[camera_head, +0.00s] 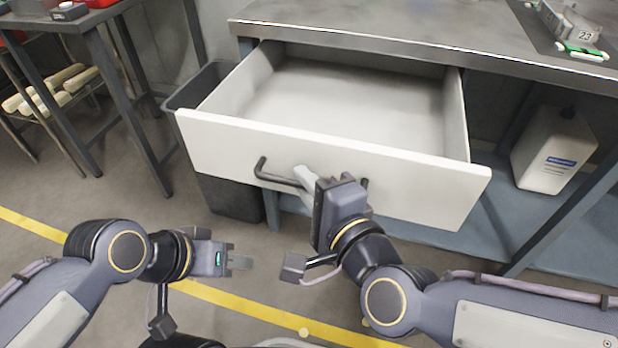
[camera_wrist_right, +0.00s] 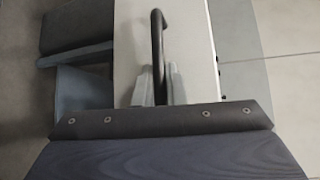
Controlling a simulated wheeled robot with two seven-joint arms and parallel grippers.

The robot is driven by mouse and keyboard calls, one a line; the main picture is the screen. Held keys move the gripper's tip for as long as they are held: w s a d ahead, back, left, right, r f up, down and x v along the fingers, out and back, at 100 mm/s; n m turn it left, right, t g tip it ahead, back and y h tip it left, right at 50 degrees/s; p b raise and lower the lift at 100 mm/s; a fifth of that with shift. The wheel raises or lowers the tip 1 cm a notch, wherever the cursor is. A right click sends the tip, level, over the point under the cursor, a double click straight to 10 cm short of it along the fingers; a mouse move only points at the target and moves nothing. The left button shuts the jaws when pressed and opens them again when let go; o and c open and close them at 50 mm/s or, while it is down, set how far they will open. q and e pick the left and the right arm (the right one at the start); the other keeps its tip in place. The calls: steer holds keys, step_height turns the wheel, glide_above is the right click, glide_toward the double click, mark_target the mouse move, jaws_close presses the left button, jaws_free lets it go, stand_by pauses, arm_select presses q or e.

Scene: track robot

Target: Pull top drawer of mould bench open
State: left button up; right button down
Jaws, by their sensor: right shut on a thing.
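The top drawer (camera_head: 230,143) of the mould bench (camera_head: 400,42) stands well out from under the metal bench top, and its inside is empty. Its white front carries a dark bar handle (camera_head: 262,172). My right gripper (camera_head: 304,178) is at the drawer front, its fingers shut around the handle. In the right wrist view the fingers (camera_wrist_right: 158,86) lie on both sides of the dark handle (camera_wrist_right: 157,40). My left gripper (camera_head: 240,262) is away from the drawer at lower left, holding nothing that I can see; its finger gap is not clear.
A dark bin (camera_head: 228,198) stands under the drawer's left side. A white jug (camera_head: 553,150) sits on the blue lower shelf (camera_head: 478,215). Another table (camera_head: 100,20) is at upper left. A yellow floor line (camera_head: 215,294) crosses the open floor in front.

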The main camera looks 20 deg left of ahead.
arm_select(q)
steer(key=shift+s, duration=0.35)
arm_select(e)
steer(key=shift+s, duration=0.55)
steer(key=c, duration=1.8)
jaws_free()
steer(key=shift+o, duration=0.2)
